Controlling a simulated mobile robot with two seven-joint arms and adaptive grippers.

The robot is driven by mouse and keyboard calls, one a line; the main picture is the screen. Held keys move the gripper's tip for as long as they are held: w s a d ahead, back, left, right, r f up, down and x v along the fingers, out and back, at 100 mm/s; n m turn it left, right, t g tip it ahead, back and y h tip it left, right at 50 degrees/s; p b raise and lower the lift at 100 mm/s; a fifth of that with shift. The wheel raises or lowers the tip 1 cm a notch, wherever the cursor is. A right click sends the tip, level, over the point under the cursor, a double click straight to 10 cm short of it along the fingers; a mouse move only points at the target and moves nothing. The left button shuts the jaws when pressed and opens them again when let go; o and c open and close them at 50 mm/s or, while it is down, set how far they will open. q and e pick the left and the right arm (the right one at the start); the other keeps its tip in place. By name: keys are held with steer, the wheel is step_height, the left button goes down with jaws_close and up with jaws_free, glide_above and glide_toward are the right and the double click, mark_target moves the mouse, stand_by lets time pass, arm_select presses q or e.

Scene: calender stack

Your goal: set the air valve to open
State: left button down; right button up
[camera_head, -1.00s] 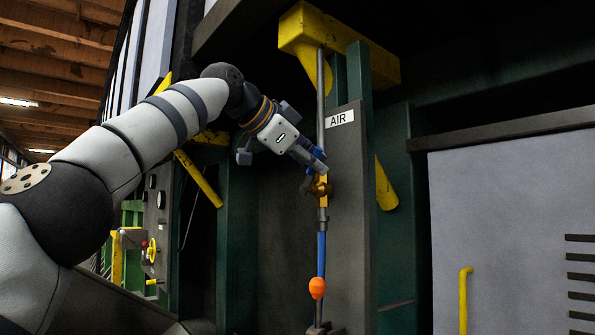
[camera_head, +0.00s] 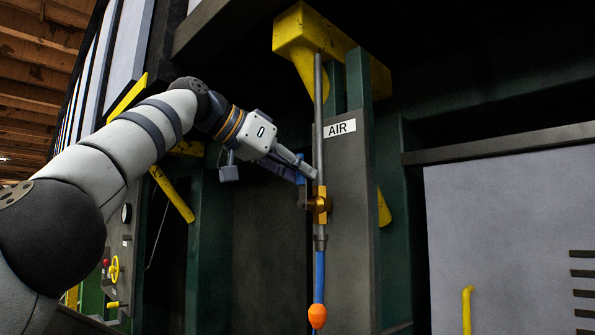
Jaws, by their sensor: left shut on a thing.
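The air valve (camera_head: 321,206) is a brass-coloured fitting on a thin vertical pipe, below a white sign (camera_head: 340,128) reading AIR. My left gripper (camera_head: 307,187) comes in from the left with its fingers at the upper left side of the valve. It is shut on the valve's handle, which is mostly hidden by the fingers, so its exact angle is hard to tell. My right gripper is not in view.
A grey pipe (camera_head: 318,90) runs up from the valve and a blue hose (camera_head: 319,272) runs down to an orange bulb (camera_head: 317,315). A dark green post and grey panel stand close behind. A yellow bracket (camera_head: 300,38) hangs above.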

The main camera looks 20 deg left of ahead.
arm_select(q)
steer(key=shift+f, duration=0.25)
steer(key=c, duration=1.6)
jaws_free()
steer(key=shift+r, duration=0.1)
steer(key=shift+s+a+r, duration=0.1)
steer(key=shift+r, duration=0.05)
steer(key=v, duration=1.1)
steer(key=shift+s+a, duration=0.2)
steer(key=shift+s, duration=0.05)
